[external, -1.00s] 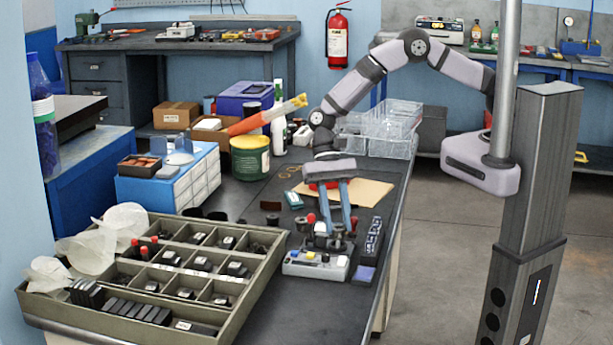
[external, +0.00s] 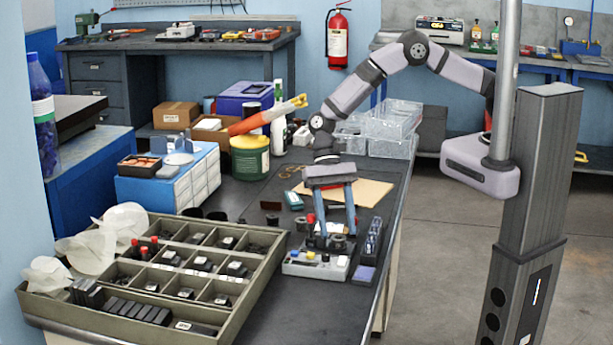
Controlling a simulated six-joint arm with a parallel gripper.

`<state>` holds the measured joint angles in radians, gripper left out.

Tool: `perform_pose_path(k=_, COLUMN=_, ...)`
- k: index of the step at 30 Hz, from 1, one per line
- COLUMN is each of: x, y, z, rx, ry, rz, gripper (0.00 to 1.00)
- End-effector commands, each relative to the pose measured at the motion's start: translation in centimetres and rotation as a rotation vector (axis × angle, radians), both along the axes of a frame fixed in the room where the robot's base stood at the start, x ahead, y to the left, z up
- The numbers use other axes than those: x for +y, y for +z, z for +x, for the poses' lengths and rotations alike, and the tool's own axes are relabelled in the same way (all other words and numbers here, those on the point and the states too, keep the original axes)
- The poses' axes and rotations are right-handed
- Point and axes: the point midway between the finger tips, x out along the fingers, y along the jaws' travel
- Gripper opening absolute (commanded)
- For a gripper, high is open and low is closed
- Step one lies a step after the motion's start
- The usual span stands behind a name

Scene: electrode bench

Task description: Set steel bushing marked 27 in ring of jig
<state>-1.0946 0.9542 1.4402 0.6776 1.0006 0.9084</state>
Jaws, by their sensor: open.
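The jig (external: 316,265) is a light grey block with small coloured knobs on the dark bench. Dark grey round parts (external: 337,243) stand at its back edge. I cannot tell which of them is the ring or the steel bushing, and no number 27 is readable. My gripper (external: 337,235) points down just behind and above the jig, its two blue fingers open and spread around this area. The fingers partly hide what stands between them, so I cannot tell whether they touch anything.
A compartment tray (external: 262,290) of dark parts fills the bench's left front. A dark block rack (external: 373,238) stands close right of the jig, with a blue-grey pad (external: 364,274) before it. A tan sheet (external: 375,192) lies behind. Bare bench (external: 310,310) is in front.

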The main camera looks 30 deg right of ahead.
Motion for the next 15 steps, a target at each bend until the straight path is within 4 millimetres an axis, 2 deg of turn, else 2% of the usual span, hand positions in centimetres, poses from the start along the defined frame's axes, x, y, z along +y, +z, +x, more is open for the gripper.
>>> perform_pose_path(k=10, x=0.1, y=0.2, z=0.2, rx=-0.002, ry=-0.002, rz=0.003, gripper=0.5)
perform_pose_path(k=15, x=-0.1, y=1.4, z=1.0, rx=-0.004, ry=-0.002, rz=0.006, gripper=0.5)
